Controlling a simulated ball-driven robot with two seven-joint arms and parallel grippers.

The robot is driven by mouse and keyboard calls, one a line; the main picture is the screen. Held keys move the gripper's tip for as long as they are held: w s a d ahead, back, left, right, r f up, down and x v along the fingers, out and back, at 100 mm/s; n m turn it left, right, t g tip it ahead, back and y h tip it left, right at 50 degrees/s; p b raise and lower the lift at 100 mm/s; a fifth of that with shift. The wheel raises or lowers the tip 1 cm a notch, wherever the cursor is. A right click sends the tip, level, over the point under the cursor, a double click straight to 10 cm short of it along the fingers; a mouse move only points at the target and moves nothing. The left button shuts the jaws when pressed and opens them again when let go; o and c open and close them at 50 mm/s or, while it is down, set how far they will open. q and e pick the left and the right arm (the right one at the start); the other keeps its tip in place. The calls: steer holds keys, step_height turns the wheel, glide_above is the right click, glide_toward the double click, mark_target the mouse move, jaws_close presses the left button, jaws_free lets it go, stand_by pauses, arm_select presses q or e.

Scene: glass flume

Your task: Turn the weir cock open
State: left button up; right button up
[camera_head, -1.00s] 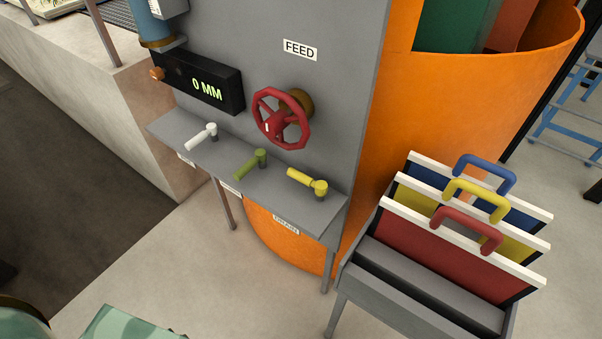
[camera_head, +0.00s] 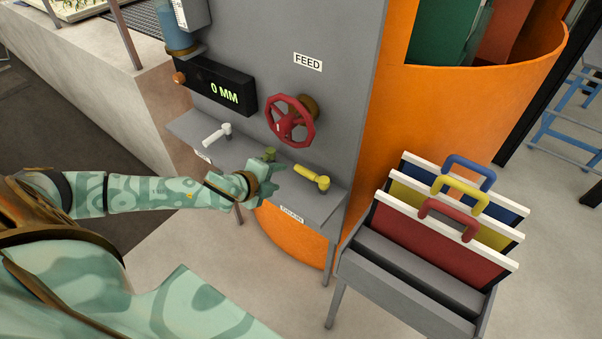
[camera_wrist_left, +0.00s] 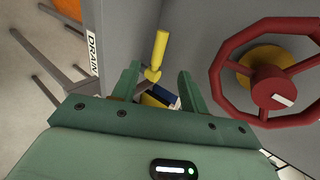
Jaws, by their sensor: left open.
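Three cocks stand on a grey shelf (camera_head: 318,211) below the panel: a white cock (camera_head: 216,133), a green cock (camera_head: 270,153) and a yellow cock (camera_head: 305,173). The small labels by the white cock are too small to read, so I cannot tell which cock is the weir one. My left gripper (camera_head: 276,175) is open beside the green cock and covers most of it. In the left wrist view my open left gripper (camera_wrist_left: 157,82) has the yellow cock (camera_wrist_left: 160,55) beyond its fingers; the green cock is not clear there. My right gripper is out of view.
A red feed wheel (camera_head: 290,122) sits just above the shelf. A black display (camera_head: 215,84) reads 0 MM. The DRAIN label (camera_wrist_left: 92,55) is on the shelf edge near the yellow cock. A rack (camera_head: 400,285) of coloured boards stands at right.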

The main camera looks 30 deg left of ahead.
mark_target(301, 171)
arm_select(q)
steer(key=b+x, duration=0.2)
steer(key=x, duration=0.9)
steer(key=shift+w+d+f, duration=0.1)
steer(key=shift+w+f, duration=0.1)
steer(key=shift+w, duration=0.1)
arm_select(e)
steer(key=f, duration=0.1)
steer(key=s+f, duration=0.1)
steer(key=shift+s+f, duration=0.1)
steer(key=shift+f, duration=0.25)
arm_select(q)
steer(key=shift+c, duration=0.3)
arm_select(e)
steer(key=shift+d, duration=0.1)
arm_select(q)
jaws_close()
